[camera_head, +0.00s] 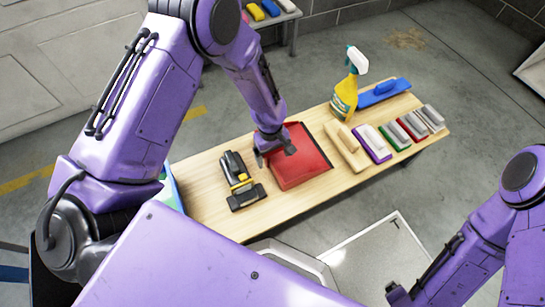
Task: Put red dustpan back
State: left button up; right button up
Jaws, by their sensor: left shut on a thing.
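The red dustpan (302,164) lies on the wooden table (215,212), between a black and yellow handheld tool and a row of buffer pads. My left gripper (275,153) is at the dustpan's upper left part, pointing down, and is shut on it. The arm and gripper hide the dustpan's upper left end and the exact grip. My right gripper (398,297) is low at the bottom right, away from the table; its fingers are too small and dark to read.
A black and yellow handheld tool (241,184) lies left of the dustpan. To the right are a tan block (347,148), several pads with coloured bases, a yellow spray bottle (346,92) and a blue trowel-like tool (384,92). A shelf with coloured items stands behind.

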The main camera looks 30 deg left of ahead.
pick_arm(q)
jog(key=o, duration=1.1)
jog(key=shift+f, duration=0.1)
jog(key=r+p, duration=0.1)
jog(key=r, duration=0.3)
jog(key=r+p, duration=0.2)
jog(key=r, duration=0.2)
jog(key=w+a+r+p, duration=0.1)
jog(key=r+p, duration=0.1)
jog(key=r, duration=0.1)
jog(key=shift+a+r, duration=0.1)
jog(key=shift+r, duration=0.55)
jog(key=shift+a+f, duration=0.1)
